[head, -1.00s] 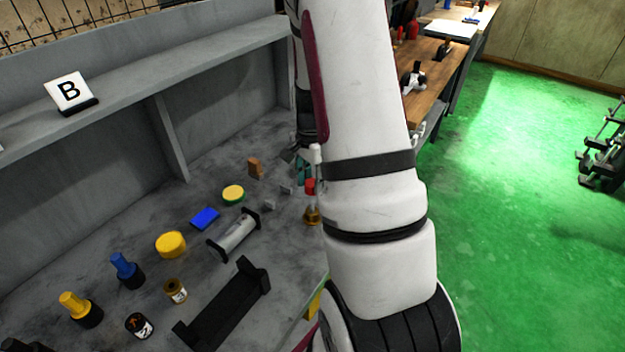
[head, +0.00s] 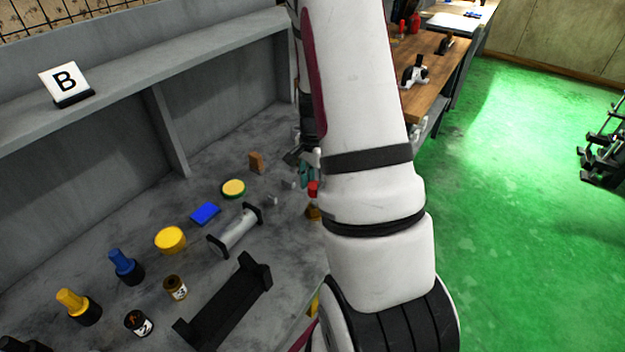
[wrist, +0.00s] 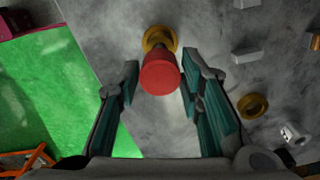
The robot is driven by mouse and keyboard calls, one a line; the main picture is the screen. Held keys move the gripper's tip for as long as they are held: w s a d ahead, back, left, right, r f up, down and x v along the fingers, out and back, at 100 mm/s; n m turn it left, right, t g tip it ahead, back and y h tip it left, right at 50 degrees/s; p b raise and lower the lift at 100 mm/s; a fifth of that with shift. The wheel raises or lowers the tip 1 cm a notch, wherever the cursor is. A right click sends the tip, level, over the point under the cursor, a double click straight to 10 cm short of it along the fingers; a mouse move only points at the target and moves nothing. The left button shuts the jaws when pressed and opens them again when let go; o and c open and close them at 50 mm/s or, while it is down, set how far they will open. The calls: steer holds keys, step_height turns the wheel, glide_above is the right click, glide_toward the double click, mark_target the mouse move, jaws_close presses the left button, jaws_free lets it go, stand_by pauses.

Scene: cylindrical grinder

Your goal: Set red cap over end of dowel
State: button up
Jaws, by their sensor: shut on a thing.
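The red cap (wrist: 161,74) is between the fingertips of my gripper (wrist: 160,78) in the wrist view, and the gripper is shut on it. A brass-coloured round base (wrist: 160,36) shows just beyond the cap, in line with it. The cap covers most of what stands between them, so I cannot tell the dowel clearly or whether the cap touches it. In the head view the red cap (head: 313,188) shows beside my arm, above the brass-coloured base (head: 313,212). My gripper (head: 306,173) is partly hidden by my arm there.
Small grey blocks (wrist: 245,54) and a brass ring (wrist: 252,106) lie right of the gripper. On the grey bench are a roller on a stand (head: 236,232), a black cradle (head: 230,305), a blue block (head: 205,213) and a yellow disc (head: 170,240). Green floor (head: 520,200) lies beyond the bench edge.

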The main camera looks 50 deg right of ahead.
steer(key=shift+f+b, duration=1.1)
steer(key=shift+f, duration=1)
steer(key=shift+f, duration=0.1)
steer(key=o, duration=1)
step_height(320, 180, up, 12)
steer(key=shift+f, duration=0.15)
steer(key=shift+r, duration=0.2)
